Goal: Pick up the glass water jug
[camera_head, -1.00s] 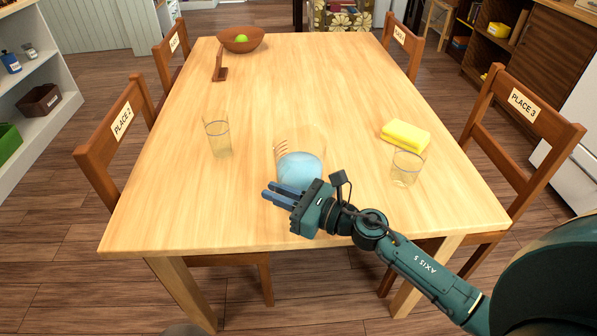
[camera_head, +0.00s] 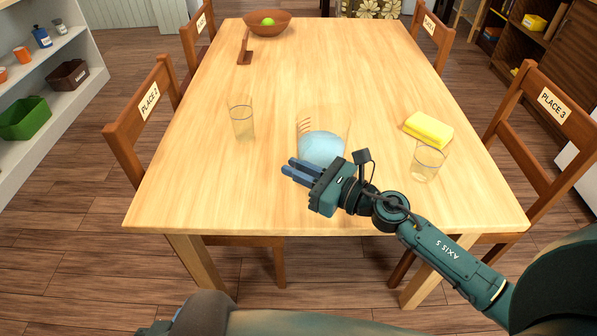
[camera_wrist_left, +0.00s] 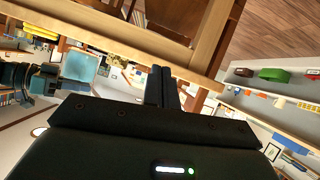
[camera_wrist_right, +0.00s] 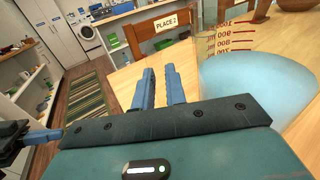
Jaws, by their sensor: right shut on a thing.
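The glass water jug (camera_head: 322,147), clear with red marks and pale blue water, stands upright near the table's front edge. It also shows at the right of the right wrist view (camera_wrist_right: 245,80). My right gripper (camera_head: 291,168) is beside its near side, fingers pointing left. In the right wrist view its blue fingers (camera_wrist_right: 160,88) have a narrow gap, shut on the jug; the clear glass between them is hard to make out. My left gripper (camera_wrist_left: 162,88) is outside the head view; its dark fingers are together with nothing visible between them, below the tabletop.
A glass (camera_head: 242,122) stands left of the jug and another glass (camera_head: 427,162) right of it, near a yellow sponge (camera_head: 428,129). A wooden bowl (camera_head: 268,24) is at the table's far end. Chairs surround the table; its middle is clear.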

